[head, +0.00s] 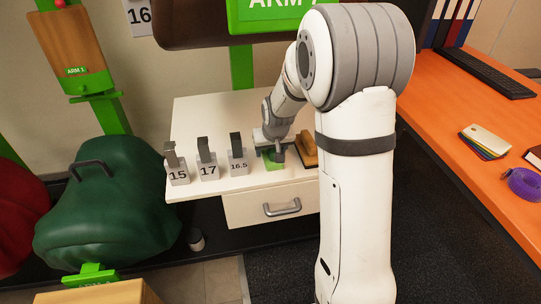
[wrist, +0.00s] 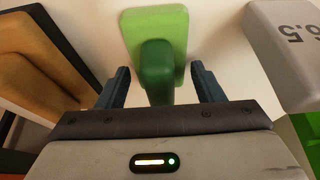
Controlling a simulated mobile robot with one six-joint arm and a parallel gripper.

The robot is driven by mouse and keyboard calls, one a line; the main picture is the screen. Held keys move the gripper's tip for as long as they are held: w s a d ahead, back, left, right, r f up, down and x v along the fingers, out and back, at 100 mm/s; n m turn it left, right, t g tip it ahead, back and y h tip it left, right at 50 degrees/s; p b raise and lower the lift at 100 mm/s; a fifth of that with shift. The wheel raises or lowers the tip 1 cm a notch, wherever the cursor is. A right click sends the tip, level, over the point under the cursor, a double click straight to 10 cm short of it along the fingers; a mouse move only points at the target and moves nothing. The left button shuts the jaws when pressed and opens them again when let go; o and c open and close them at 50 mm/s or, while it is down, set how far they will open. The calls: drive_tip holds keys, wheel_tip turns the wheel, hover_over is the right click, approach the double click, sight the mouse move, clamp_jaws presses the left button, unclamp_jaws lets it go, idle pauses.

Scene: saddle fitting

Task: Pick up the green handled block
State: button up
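The green handled block (wrist: 155,33) has a bright green base and a darker green upright handle (wrist: 156,65). In the wrist view it is at the top middle, with the handle between my two fingers. My gripper (wrist: 158,82) is open, with a finger on each side of the handle and a visible gap on both sides. In the head view the green block (head: 274,163) stands on the white cabinet top, partly hidden by my gripper (head: 272,150), which is right over it.
Grey blocks marked 15 (head: 177,172), 17 (head: 208,170) and 16.5 (head: 239,166) stand left of the green block on the white cabinet (head: 220,115). A brown block (head: 305,148) is close on its right. An orange desk (head: 455,115) is at right.

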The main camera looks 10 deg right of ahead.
drive_tip(key=c, duration=0.7)
drive_tip(key=shift+r+p, duration=0.3)
drive_tip(key=shift+r, duration=0.2)
drive_tip(key=v, duration=0.1)
drive_tip(key=p+v, duration=0.1)
drive_tip(key=v, duration=0.1)
drive_tip(key=shift+w, duration=0.3)
drive_tip(key=s+p, duration=0.2)
drive_tip(key=s, duration=1.5)
drive_tip(key=shift+s+f, duration=0.15)
drive_tip(key=shift+s, duration=0.15)
drive_tip(key=o, duration=0.5)
drive_tip(key=shift+c, duration=0.2)
drive_tip(key=c, duration=0.4)
drive_tip(key=shift+p, duration=0.3)
